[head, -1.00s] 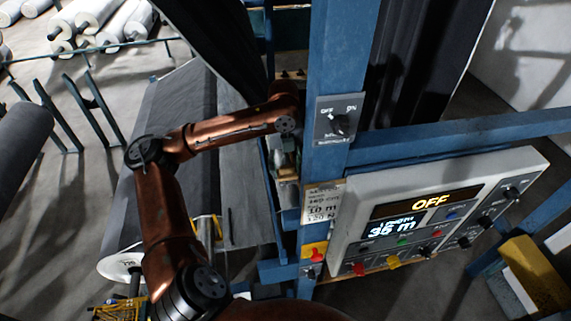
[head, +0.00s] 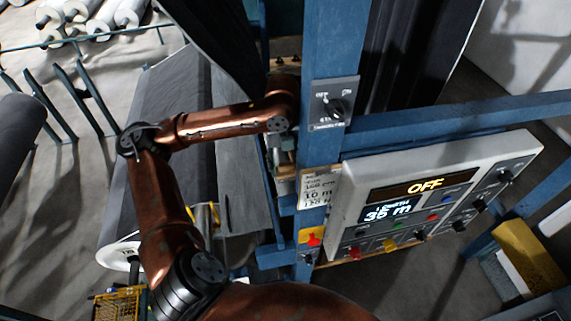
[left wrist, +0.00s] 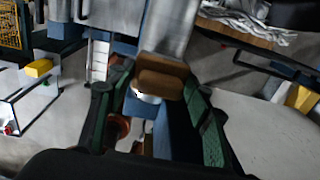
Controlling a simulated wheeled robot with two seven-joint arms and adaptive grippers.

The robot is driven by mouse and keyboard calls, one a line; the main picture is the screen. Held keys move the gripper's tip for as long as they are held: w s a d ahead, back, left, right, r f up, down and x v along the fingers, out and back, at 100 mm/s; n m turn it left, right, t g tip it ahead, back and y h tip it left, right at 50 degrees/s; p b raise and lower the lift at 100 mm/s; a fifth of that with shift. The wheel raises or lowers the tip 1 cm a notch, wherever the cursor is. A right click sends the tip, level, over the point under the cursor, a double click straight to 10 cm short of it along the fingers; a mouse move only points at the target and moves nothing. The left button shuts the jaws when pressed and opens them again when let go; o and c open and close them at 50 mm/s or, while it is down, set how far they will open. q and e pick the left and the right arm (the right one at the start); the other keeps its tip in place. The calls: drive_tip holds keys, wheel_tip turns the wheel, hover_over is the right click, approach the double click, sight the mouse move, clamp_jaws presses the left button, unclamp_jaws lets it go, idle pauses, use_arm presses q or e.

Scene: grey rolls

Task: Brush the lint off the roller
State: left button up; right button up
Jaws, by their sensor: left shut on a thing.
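My left gripper (left wrist: 160,76) has green fingers in the left wrist view, shut on a brown wooden block that looks like a brush (left wrist: 161,84). In the head view my copper left arm bends beside the blue post, and its gripper (head: 284,158) is small and partly hidden there. A smooth grey roller (left wrist: 167,28) lies just beyond the brush in the left wrist view; whether they touch I cannot tell. No lint can be made out. A large dark grey roll (head: 170,100) lies left of the post, partly behind my arm. My right gripper is not in view.
A blue post (head: 330,60) with an off/on switch (head: 334,101) stands close right of the gripper. A control panel (head: 435,195) reading OFF juts out at right. A yellow crate (head: 118,303) is at lower left. Pale rolls (head: 95,12) lie at back left.

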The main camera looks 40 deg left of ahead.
use_arm(q)
drive_tip(key=shift+s+f, duration=0.1)
drive_tip(key=shift+r, duration=3.05)
drive_tip(key=shift+r, duration=1.5)
drive_tip(key=shift+f, duration=0.1)
